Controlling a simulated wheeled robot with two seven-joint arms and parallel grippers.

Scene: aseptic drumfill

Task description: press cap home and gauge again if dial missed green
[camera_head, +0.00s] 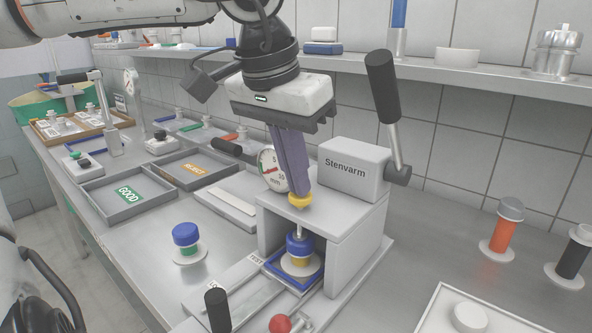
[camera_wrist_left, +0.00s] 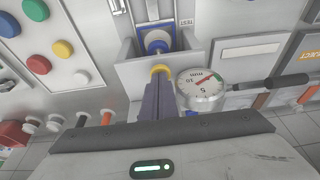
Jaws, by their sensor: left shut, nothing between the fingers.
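A jar with a blue cap (camera_head: 300,243) stands upright on a blue-edged slide in the bay of the grey Stenvarm press (camera_head: 352,172). The cap also shows in the left wrist view (camera_wrist_left: 157,44). My left gripper (camera_head: 299,194) is shut and empty, pointing down, with its tips at the yellow button (camera_head: 300,203) on top of the press; I cannot tell whether it is pressed in. The dial gauge (camera_head: 270,168) is just behind the fingers. In the left wrist view, the dial's (camera_wrist_left: 203,86) red needle points towards the green band; whether it lies inside is unclear. My right gripper is not in view.
The press's black-handled lever (camera_head: 383,88) stands up at the right. Another blue-capped jar (camera_head: 186,236) stands left of the press. The GOOD tray (camera_head: 118,212) and REJECT tray (camera_head: 204,186) look empty. A black handle (camera_head: 217,311) and red knob (camera_head: 280,323) stand in front.

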